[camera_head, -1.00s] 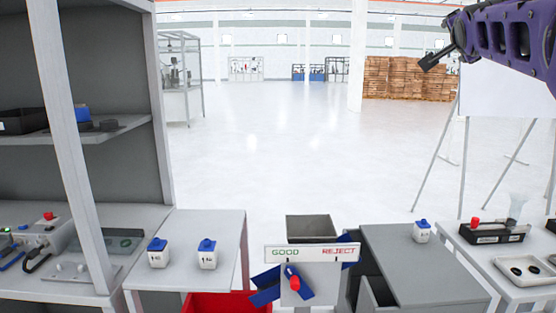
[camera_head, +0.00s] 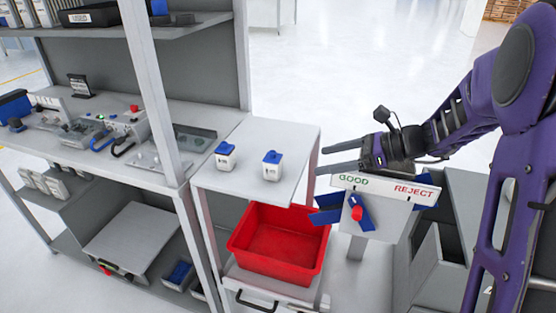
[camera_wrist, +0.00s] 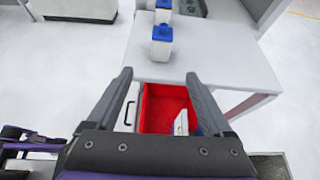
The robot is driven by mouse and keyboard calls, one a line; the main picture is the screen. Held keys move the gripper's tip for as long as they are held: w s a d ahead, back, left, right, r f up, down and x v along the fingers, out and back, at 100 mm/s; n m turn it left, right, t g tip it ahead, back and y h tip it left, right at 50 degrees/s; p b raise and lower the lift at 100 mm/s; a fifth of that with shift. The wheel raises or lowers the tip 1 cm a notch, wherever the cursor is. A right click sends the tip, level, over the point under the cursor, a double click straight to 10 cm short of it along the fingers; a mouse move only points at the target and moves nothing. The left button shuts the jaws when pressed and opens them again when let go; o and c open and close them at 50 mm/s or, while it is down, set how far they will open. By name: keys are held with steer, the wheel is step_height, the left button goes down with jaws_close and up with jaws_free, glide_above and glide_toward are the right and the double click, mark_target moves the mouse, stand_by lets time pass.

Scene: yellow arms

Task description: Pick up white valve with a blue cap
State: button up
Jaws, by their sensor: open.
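Two white valves with blue caps stand upright on the small grey side table. In the head view the left valve (camera_head: 226,156) is near the table's left edge and the right valve (camera_head: 272,165) is nearer its middle. In the wrist view one valve (camera_wrist: 162,43) is closer and the other (camera_wrist: 163,12) stands behind it. My gripper (camera_head: 323,160) is open and empty to the right of the table. In the wrist view its fingers (camera_wrist: 160,80) point toward the table edge, with the nearer valve beyond them.
A red bin (camera_head: 280,243) stands below the side table (camera_head: 290,135). A GOOD/REJECT sign (camera_head: 385,187) with a red-knobbed switch is beneath my gripper. A workbench with shelves (camera_head: 140,110) and its upright post stand left of the table.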

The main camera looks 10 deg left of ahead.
mark_target(280, 165)
steer(key=shift+y, duration=0.4)
steer(key=b+x, duration=0.1)
steer(key=x, duration=1.1)
steer(key=shift+s+r, duration=0.2)
steer(key=x, duration=0.2)
steer(key=b+x, duration=0.1)
steer(key=x, duration=0.2)
steer(key=shift+w+a+f, duration=0.1)
steer(key=shift+w+f, duration=0.15)
steer(key=shift+a+f, duration=0.1)
steer(key=shift+a, duration=0.3)
jaws_close()
